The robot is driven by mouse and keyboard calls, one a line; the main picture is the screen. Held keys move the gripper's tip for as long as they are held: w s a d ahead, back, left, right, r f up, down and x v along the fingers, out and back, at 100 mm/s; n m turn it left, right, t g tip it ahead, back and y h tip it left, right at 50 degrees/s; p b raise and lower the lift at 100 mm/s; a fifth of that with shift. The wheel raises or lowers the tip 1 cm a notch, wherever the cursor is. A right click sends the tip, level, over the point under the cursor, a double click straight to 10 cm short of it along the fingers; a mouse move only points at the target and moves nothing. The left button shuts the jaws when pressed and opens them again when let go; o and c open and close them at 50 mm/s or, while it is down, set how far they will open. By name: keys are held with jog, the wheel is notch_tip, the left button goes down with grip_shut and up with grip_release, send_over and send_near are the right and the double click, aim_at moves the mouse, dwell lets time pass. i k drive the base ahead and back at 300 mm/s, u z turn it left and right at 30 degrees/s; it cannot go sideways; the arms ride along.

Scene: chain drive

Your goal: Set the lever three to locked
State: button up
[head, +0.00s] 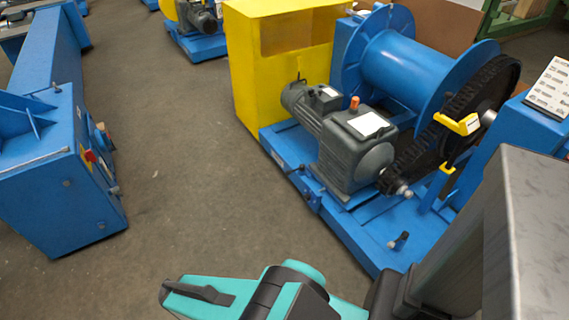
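No number is readable on any lever, so I cannot tell which one is lever three. A small black-tipped lever (399,240) stands on the right part of the blue base of the chain drive. Another small dark handle (314,196) is on the base's front left edge. A yellow-and-black part (458,123) with a small label sits by the large black chain wheel (484,97); I cannot tell whether it is a lever. My teal and black arm crosses the bottom of the head view. No gripper fingers can be made out.
The grey gearmotor (357,150) with an orange cap, the blue drum (405,66) and a yellow guard (283,50) are on the base (358,233). A blue cabinet (50,205) with a red knob (89,156) stands at left. Open floor (195,170) lies between.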

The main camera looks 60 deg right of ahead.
aim_at(301, 166)
jog(key=z, duration=5.05)
jog(key=i, duration=0.15)
jog(key=u, duration=2.95)
jog(key=i, duration=0.6)
jog(key=z, duration=0.15)
jog(key=k, duration=0.6)
jog(key=u, duration=0.05)
